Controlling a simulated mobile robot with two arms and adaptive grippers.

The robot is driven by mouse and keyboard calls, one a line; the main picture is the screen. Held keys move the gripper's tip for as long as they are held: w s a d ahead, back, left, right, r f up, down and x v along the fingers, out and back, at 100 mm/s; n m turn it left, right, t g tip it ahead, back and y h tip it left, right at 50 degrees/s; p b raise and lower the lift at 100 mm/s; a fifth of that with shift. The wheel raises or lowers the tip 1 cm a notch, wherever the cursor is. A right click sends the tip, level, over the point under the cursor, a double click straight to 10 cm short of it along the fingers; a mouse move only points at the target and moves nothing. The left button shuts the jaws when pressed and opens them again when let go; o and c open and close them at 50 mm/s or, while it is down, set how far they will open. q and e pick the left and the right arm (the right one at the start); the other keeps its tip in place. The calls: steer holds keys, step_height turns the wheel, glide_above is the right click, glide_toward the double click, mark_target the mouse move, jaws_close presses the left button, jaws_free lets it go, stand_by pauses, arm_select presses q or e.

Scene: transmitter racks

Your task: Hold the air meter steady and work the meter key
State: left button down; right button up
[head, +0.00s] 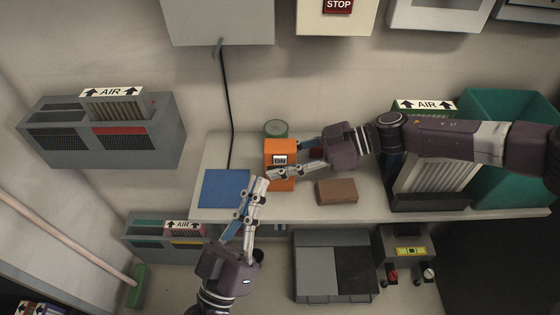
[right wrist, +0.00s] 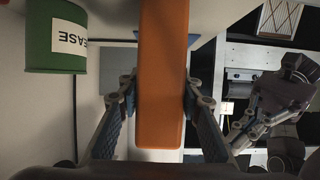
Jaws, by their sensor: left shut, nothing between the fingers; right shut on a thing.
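The air meter, an orange box (head: 281,183) with a small white-framed display, stands on the pale bench. It also fills the middle of the right wrist view (right wrist: 163,80). My right gripper (head: 299,160) is shut on it, with one finger along each side in the right wrist view (right wrist: 163,103). My left gripper (head: 260,181) is shut and empty, its tips just left of the meter's lower front. I cannot tell whether they touch it. The meter key cannot be made out.
A blue mat (head: 222,188) lies left of the meter and a brown block (head: 337,191) lies to its right. A green grease can (right wrist: 55,38) stands close behind, and a grey vent unit (head: 430,200) and teal bin (head: 490,105) stand at the right. A black cable (head: 228,100) hangs behind.

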arm_select(q)
steer(key=s+d+f+m+g+h, duration=0.25)
steer(key=d+f+m+h, duration=0.2)
steer(key=m, duration=0.45)
glide_toward(289, 153)
steer(key=shift+m+g+h, duration=0.3)
steer(key=shift+g+h, duration=0.15)
steer(key=shift+r+x, duration=0.2)
steer(key=shift+x, duration=2.05)
steer(key=shift+s, duration=0.1)
steer(key=shift+w, duration=0.45)
steer(key=shift+s, duration=0.6)
